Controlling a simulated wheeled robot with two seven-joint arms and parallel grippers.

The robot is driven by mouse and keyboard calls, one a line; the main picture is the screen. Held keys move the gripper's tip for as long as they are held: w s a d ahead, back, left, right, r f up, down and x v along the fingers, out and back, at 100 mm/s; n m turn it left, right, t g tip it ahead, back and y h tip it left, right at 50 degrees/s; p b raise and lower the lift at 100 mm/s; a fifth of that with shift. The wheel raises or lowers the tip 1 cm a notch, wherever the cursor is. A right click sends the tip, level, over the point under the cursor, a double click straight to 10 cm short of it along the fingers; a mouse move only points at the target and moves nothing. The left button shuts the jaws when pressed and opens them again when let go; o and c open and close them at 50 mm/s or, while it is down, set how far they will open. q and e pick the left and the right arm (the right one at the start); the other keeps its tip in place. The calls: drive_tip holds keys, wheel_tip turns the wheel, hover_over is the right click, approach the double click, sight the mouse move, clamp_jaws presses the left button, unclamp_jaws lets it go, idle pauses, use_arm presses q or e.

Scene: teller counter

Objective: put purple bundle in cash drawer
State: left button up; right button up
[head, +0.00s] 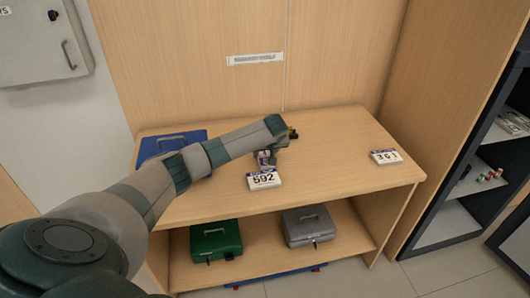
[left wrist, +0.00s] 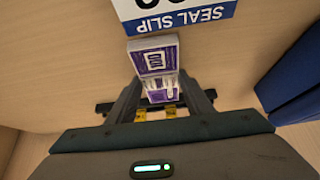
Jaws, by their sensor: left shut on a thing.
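The purple bundle (left wrist: 155,60), purple and white, lies between the fingers of my left gripper (left wrist: 160,92) in the left wrist view. In the head view the left gripper (head: 265,156) points down over the middle of the counter, shut on the bundle, which is mostly hidden there. I cannot tell whether the bundle touches the counter. A blue container (head: 172,138) at the counter's back left is partly hidden by my arm; I cannot tell if it is the cash drawer. Its blue side seems to show in the left wrist view (left wrist: 295,85). My right gripper is not in view.
A seal slip card marked 592 (head: 264,180) stands just in front of the gripper. Another numbered card (head: 386,157) is at the counter's right. Green (head: 215,241) and grey (head: 309,226) cash boxes sit on the lower shelf. The counter's right back (head: 345,125) is clear.

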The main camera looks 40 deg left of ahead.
use_arm(q)
drive_tip(key=o, duration=1.1)
drive_tip(key=shift+f, duration=0.1)
